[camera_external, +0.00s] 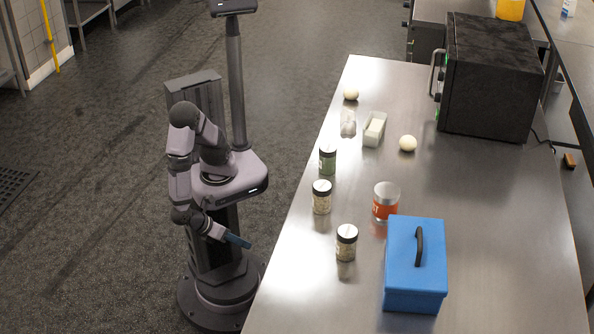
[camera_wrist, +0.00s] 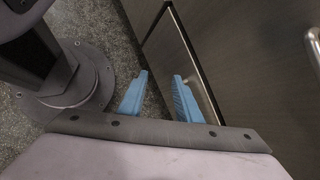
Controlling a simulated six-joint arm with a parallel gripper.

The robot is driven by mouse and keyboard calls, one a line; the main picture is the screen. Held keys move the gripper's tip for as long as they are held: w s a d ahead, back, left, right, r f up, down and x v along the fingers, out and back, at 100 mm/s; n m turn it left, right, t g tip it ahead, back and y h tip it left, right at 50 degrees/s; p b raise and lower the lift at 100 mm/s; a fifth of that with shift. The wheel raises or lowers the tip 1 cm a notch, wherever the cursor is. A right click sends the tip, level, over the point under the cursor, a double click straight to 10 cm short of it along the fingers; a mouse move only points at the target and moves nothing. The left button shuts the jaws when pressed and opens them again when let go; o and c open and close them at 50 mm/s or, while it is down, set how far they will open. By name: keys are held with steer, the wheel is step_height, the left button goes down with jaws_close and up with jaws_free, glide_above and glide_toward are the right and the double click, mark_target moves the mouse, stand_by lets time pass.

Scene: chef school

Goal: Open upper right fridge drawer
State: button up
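In the wrist view, a dark brushed-metal drawer front (camera_wrist: 245,50) fills the right side. A bright metal handle (camera_wrist: 313,48) shows at the right edge, and a long shiny bar or edge (camera_wrist: 190,45) runs down beyond my right finger. I cannot tell which drawer either belongs to. My gripper (camera_wrist: 162,74) has two blue fingers held apart, with nothing between them. The right finger is close to the bar; I cannot tell if it touches. In the external view, my gripper (camera_external: 238,241) is low beside the counter's left side. The drawer fronts are hidden there.
The steel counter (camera_external: 480,235) carries a blue box (camera_external: 400,265), several jars (camera_external: 346,243), pale round items (camera_external: 408,143), a white container (camera_external: 375,129) and a black oven (camera_external: 490,80). Dark speckled floor (camera_external: 90,200) is open left of my base.

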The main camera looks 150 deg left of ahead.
steer(key=w+d+r+n+t+y, duration=0.1)
steer(key=w+r+n+t+y, duration=0.1)
steer(key=w+r+n+t, duration=0.3)
steer(key=w+r+t, duration=0.4)
steer(key=w+r, duration=0.4)
steer(key=w, duration=0.3)
steer(key=shift+d+r+t+y, duration=0.15)
steer(key=shift+r+t+y, duration=0.05)
steer(key=shift+t+y, duration=0.1)
steer(key=shift+w, duration=0.15)
steer(key=shift+p+x, duration=0.3)
steer(key=shift+x, duration=3.35)
jaws_close()
